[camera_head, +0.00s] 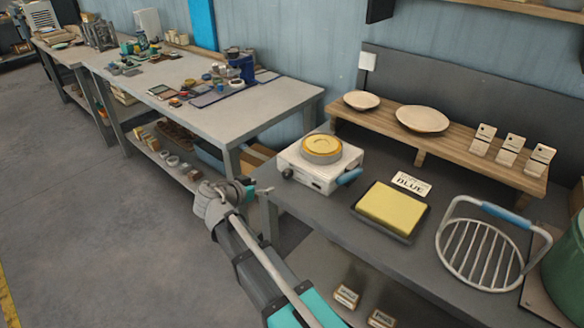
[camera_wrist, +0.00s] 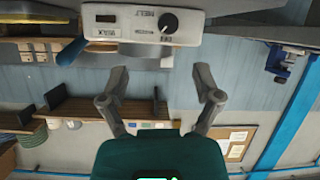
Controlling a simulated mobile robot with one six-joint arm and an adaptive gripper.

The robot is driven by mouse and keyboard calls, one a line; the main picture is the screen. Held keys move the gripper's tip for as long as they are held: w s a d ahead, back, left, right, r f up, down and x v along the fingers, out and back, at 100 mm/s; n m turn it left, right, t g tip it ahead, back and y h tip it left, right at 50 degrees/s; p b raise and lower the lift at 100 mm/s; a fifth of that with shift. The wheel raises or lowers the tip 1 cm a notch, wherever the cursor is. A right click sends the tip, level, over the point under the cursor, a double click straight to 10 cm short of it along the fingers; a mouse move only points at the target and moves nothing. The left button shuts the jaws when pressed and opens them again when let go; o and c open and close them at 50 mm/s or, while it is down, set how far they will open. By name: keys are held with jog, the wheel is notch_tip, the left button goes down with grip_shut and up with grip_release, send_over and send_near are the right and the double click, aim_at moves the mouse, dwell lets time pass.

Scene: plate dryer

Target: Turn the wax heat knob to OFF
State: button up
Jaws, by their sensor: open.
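The white wax heater (camera_head: 310,168) stands on the dark bench with a round pan of yellow wax (camera_head: 322,146) on top. Its front panel also shows upside down at the top of the wrist view (camera_wrist: 135,36). The black round heat knob (camera_wrist: 168,22) is on that panel, beside a "MELT" label and a small display marked "WAX". A light mark shows on the knob; I cannot tell exactly which setting it points to. My gripper (camera_wrist: 162,78) is open and empty, its fingers apart and not touching the knob. In the head view my gripper (camera_head: 260,190) is just left of the heater.
A blue handle (camera_head: 349,176) sticks out at the heater's right. A yellow block in a dark tray (camera_head: 389,237), a "BLUE" card (camera_head: 411,183) and a wire rack (camera_head: 478,268) lie further right. A wooden shelf (camera_head: 440,140) stands behind. A cluttered workbench (camera_head: 270,103) is at the left.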

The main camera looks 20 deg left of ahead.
aim_at(285, 175)
jog(key=shift+w+a+r, duration=0.2)
jog(key=shift+a+r, duration=0.1)
jog(key=shift+a, duration=0.25)
jog(key=shift+w, duration=0.1)
jog(key=b+x, duration=0.4)
jog(key=x, duration=0.8)
jog(key=shift+a+b, duration=0.1)
jog(key=shift+b, duration=0.3)
jog(key=shift+x, duration=0.8)
jog(key=c, duration=1.1)
